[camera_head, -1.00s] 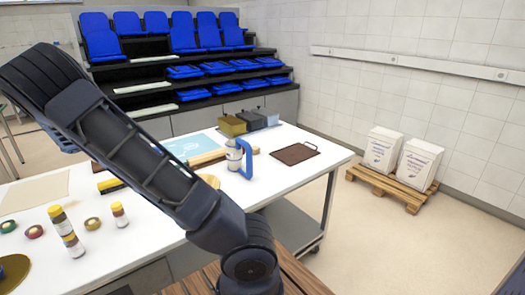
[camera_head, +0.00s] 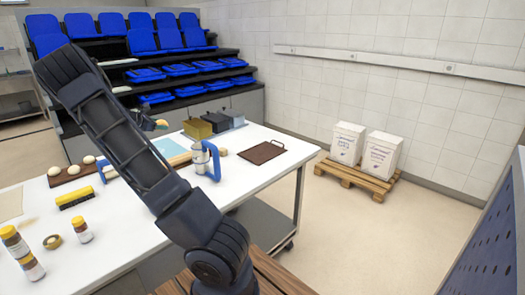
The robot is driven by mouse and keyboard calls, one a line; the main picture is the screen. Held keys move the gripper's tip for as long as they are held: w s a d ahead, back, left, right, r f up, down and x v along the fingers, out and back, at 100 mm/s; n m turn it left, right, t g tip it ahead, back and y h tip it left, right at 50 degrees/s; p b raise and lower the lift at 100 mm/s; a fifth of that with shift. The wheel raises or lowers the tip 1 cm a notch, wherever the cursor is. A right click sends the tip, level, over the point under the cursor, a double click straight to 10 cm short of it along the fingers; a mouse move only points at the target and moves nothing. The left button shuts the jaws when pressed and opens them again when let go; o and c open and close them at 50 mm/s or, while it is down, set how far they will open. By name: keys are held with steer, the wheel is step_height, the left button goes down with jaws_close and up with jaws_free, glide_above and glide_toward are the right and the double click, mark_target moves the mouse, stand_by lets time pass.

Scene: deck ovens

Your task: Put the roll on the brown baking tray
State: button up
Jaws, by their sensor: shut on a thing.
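A small orange-brown roll (camera_head: 161,123) shows just right of my upper arm link, above the far side of the white table. My gripper (camera_head: 155,124) is small in view and partly hidden behind the arm; it is shut on the roll. The flat brown baking tray (camera_head: 262,153), with a thin handle at its right, lies on the right end of the table. It is bare. The gripper is left of the tray and apart from it.
A clear jug with a blue handle (camera_head: 213,160) stands left of the tray. Tins (camera_head: 198,129) stand behind. A brown board (camera_head: 60,180) with white round pieces, a yellow brush (camera_head: 75,197) and jars (camera_head: 82,231) are at left.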

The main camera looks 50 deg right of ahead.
steer(key=s+d+m+g, duration=0.2)
steer(key=s+d, duration=0.2)
steer(key=d, duration=1)
steer(key=m+g, duration=0.6)
glide_above(260, 153)
steer(key=shift+y, duration=0.4)
step_height(260, 153, down, 20)
steer(key=shift+d+r, duration=0.1)
steer(key=shift+r, duration=0.05)
steer(key=o, duration=1)
steer(key=shift+c, duration=0.2)
steer(key=v, duration=1.2)
